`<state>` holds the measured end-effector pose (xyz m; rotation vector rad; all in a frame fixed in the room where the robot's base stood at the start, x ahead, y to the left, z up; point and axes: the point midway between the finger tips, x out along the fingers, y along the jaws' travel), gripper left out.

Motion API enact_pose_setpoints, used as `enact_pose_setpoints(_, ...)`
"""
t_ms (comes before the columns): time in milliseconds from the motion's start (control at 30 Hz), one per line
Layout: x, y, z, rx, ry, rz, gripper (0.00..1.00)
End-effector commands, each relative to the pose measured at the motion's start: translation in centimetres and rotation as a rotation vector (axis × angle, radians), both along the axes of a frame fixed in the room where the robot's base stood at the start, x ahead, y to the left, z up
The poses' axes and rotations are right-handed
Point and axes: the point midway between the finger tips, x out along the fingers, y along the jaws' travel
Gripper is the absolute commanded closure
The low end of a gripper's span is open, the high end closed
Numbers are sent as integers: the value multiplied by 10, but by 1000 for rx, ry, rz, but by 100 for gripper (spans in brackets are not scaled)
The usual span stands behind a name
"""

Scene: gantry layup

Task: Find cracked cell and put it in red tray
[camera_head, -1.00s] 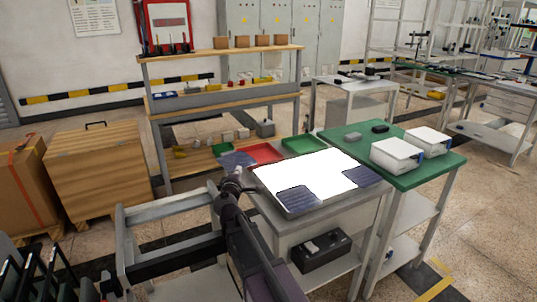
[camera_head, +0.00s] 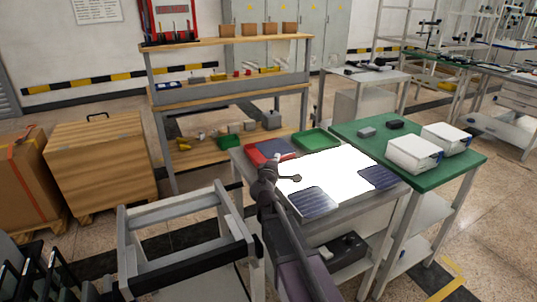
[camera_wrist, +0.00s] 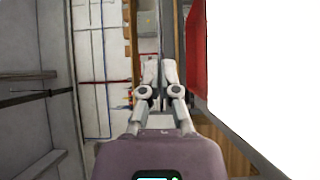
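A dark blue cell (camera_head: 271,148) is held flat at my gripper (camera_head: 267,168). The wrist view shows the fingertips (camera_wrist: 160,66) close together with a thin dark strip between them, which looks like the cell edge-on. The cell overlaps the red tray (camera_head: 251,155) in the head view and hides much of it; its height above the tray cannot be told. The red tray also shows in the wrist view (camera_wrist: 196,60). Two more blue cells lie on the bright white panel (camera_head: 340,169), one at its front corner (camera_head: 313,203) and one at its right (camera_head: 378,177). No crack can be made out.
A green tray (camera_head: 317,139) sits beside the red tray. A green-topped table (camera_head: 448,170) with white boxes (camera_head: 414,153) stands to the right. A wooden shelf (camera_head: 228,95) is behind. A grey frame (camera_head: 187,238) stands at the left front.

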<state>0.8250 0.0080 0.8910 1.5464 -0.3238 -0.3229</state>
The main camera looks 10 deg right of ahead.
Motion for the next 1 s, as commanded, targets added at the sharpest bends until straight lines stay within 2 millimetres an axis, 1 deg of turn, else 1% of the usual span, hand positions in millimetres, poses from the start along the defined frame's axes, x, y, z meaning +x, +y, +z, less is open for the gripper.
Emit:
enact_pose_setpoints(267,2,4,2,0,0,4,100)
enact_pose_setpoints(433,12,3,9,0,0,4,100)
enact_pose_setpoints(567,25,2,19,0,0,4,100)
enact_pose_setpoints(800,57,-1,41,0,0,4,100)
enact_pose_setpoints(1000,79,-3,55,0,0,5,100)
